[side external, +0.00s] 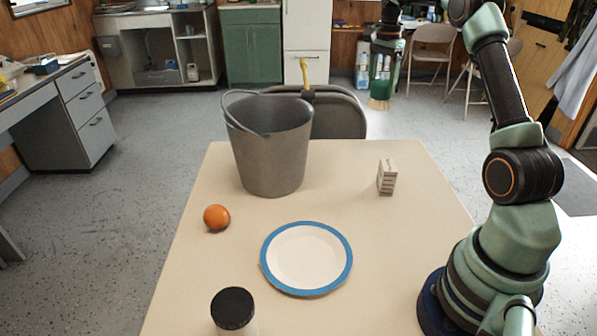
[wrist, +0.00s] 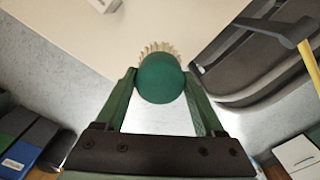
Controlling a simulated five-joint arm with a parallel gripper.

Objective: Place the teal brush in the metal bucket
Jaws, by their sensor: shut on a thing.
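The teal brush (wrist: 160,80) is held between the two fingers of my gripper (side external: 388,66). In the wrist view its round teal end faces the camera, with pale bristles (wrist: 157,47) beyond it. In the side view the bristles (side external: 379,104) point down, and my gripper is high, behind and to the right of the metal bucket (side external: 268,160). The brush is apart from the bucket.
The cream table (side external: 216,279) also holds an orange (side external: 216,217), a blue-rimmed plate (side external: 306,258), a small pale block (side external: 387,177) and a black-lidded jar (side external: 233,309). A dark chair (side external: 338,113) stands behind the bucket. The table between bucket and block is clear.

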